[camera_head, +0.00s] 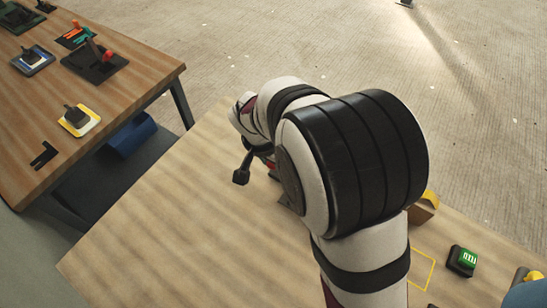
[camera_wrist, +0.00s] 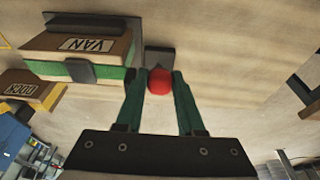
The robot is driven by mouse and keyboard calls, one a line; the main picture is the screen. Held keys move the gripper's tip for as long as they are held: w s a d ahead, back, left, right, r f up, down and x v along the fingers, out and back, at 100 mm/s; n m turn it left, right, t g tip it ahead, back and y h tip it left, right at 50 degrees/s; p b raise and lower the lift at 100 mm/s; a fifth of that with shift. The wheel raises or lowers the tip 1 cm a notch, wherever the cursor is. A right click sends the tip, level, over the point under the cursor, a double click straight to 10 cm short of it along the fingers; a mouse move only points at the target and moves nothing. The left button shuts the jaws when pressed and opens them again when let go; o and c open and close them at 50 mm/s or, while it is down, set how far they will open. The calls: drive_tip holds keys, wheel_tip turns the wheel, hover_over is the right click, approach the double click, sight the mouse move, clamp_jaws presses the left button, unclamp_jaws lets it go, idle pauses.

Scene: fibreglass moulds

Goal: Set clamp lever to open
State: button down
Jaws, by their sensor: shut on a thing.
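In the wrist view, a round red knob (camera_wrist: 160,82) sits between the two green fingers of my gripper (camera_wrist: 163,76). The fingers are shut on the knob from both sides. A dark grey block (camera_wrist: 160,58) shows just beyond the knob; I take the two to be the clamp lever and its mount, but the shaft between them is hidden. In the head view my arm covers most of this spot, and only a small bit of red shows by the wrist. The lever's angle cannot be told.
In the wrist view, a box marked VAN (camera_wrist: 75,48) stands close left of the knob, with another labelled box (camera_wrist: 30,90) farther left. In the head view, a second table (camera_head: 125,100) holds several lever devices. A green-topped black device (camera_head: 462,260) stands at right.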

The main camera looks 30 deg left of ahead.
drive_tip(key=shift+s+f, duration=0.15)
drive_tip(key=c, duration=0.5)
unclamp_jaws()
drive_tip(key=shift+r, duration=0.2)
drive_tip(key=v, duration=1.5)
drive_tip(key=shift+r, duration=0.3)
